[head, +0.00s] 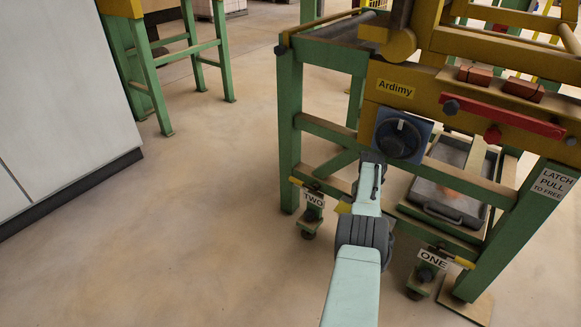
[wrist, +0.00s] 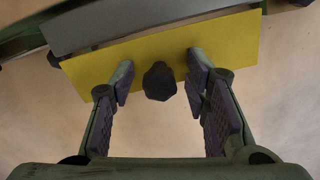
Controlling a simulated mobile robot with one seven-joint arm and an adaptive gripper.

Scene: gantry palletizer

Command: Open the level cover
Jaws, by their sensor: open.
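In the wrist view a flat yellow plate (wrist: 225,45) with a dark faceted knob (wrist: 159,82) spans the upper part; it looks like the level cover. My gripper (wrist: 160,75) is open, one finger on each side of the knob. A gap shows between the knob and each finger. The fingertips overlap the plate in the picture; I cannot tell if they touch it. In the head view my arm reaches to the green and yellow frame. The gripper's fingers are not clear there. A bit of yellow (head: 343,207) shows beside the arm, perhaps part of the plate.
Beside my arm stand the TWO lever (head: 313,200) and the ONE lever (head: 428,262). A dark dial on a blue plate (head: 402,136), a red bar (head: 500,118) and a grey tray (head: 432,207) are on the frame's side. Open floor (head: 200,220) lies left.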

